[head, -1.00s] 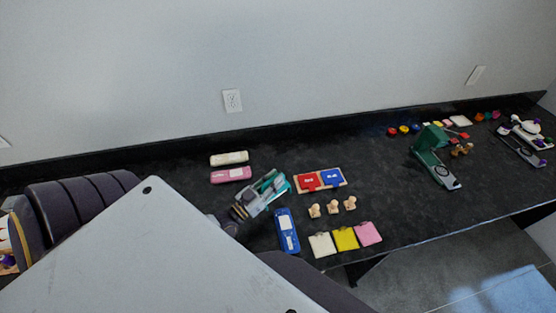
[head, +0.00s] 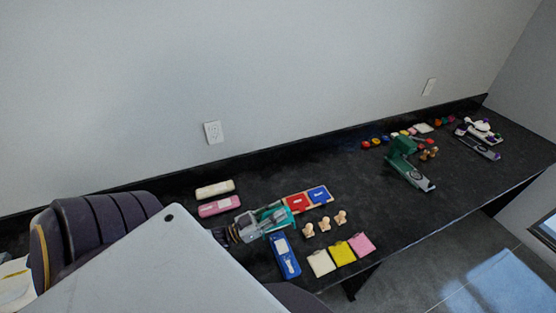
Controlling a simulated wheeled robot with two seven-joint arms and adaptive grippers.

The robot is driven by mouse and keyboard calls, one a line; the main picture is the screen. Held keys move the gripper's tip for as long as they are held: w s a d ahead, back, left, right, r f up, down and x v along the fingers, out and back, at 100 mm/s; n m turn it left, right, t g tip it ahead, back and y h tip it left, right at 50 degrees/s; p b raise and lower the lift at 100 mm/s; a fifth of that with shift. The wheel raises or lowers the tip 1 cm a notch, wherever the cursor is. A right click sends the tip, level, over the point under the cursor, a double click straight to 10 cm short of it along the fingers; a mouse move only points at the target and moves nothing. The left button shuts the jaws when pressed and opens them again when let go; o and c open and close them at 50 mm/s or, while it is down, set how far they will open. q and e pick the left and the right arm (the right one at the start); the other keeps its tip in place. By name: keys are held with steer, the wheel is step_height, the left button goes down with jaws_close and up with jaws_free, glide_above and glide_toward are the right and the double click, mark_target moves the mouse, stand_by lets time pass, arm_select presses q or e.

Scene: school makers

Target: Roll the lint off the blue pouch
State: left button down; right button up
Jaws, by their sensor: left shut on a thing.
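My left gripper (head: 272,219) is shut on a small teal thing (head: 285,214), mostly hidden by the fingers; I cannot tell if it is a lint roller. It is over the table beside the left end of a wooden board. On the board lies a flat blue piece (head: 318,194) with a white mark, right of a red piece (head: 298,201). Nearer the front, right below the gripper, lies a long blue case (head: 285,256) with white patches. I cannot tell which blue thing is the pouch. My right gripper is not in view.
White (head: 215,189) and pink (head: 219,206) long cases lie behind the gripper. Wooden pegs (head: 324,225) stand front right, with white, yellow (head: 341,254) and pink squares at the front edge. A green device (head: 404,165) stands farther right. Dark table between is clear.

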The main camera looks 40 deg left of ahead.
steer(key=shift+w+d, duration=0.15)
steer(key=shift+w, duration=0.2)
arm_select(q)
steer(key=shift+w+f, duration=0.1)
steer(key=shift+f, duration=0.95)
step_height(320, 180, down, 4)
steer(key=b, duration=0.4)
steer(key=shift+r, duration=0.25)
steer(key=shift+f+b, duration=0.3)
steer(key=shift+b, duration=0.15)
arm_select(e)
steer(key=f, duration=0.4)
steer(key=shift+s+f, duration=0.2)
steer(key=shift+f, duration=0.15)
arm_select(q)
steer(key=shift+f, duration=0.2)
arm_select(e)
steer(key=shift+f, duration=0.15)
arm_select(q)
steer(key=shift+d, duration=0.15)
